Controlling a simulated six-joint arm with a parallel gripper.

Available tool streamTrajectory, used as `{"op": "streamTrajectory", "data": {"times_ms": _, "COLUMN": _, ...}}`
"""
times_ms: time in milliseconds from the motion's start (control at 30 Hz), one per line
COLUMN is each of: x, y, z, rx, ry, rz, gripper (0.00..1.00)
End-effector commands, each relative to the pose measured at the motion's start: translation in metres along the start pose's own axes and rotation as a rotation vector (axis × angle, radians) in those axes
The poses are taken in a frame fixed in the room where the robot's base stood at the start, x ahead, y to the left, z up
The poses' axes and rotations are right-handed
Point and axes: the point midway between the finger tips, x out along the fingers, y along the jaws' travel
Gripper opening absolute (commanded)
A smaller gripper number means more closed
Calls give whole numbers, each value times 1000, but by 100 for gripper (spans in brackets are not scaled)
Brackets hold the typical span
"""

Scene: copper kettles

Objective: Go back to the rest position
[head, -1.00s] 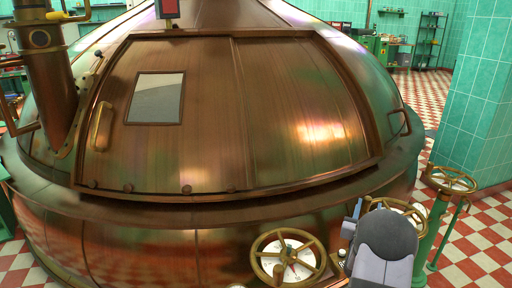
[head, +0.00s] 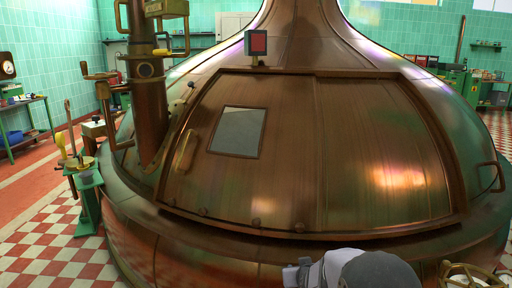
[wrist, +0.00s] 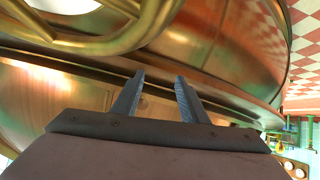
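My gripper (wrist: 158,82) shows in the wrist view with its two fingers apart and nothing between them. It is open, in front of the copper wall of the big kettle. In the head view only a grey and white part of my arm shows at the bottom, and the fingers are hidden there. The copper kettle (head: 300,140) fills the middle of the head view, with its hatch cover closed. A brass handwheel (wrist: 95,40) crosses the upper left of the wrist view, close to the gripper. I cannot tell whether they touch.
A brass wheel (head: 470,277) shows at the bottom right of the head view. A green valve stand (head: 88,195) stands left of the kettle. A green table (head: 22,120) is at the far left. The checkered floor (head: 45,245) there is mostly clear.

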Motion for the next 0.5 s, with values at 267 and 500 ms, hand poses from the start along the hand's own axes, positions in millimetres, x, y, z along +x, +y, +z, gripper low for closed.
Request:
{"op": "streamTrajectory", "data": {"times_ms": 267, "x": -68, "y": -72, "z": 128, "rx": 34, "ry": -440, "rz": -157, "gripper": 39}}
{"op": "streamTrajectory", "data": {"times_ms": 500, "x": -158, "y": -75, "z": 219, "rx": 48, "ry": -772, "rz": -167, "gripper": 39}}
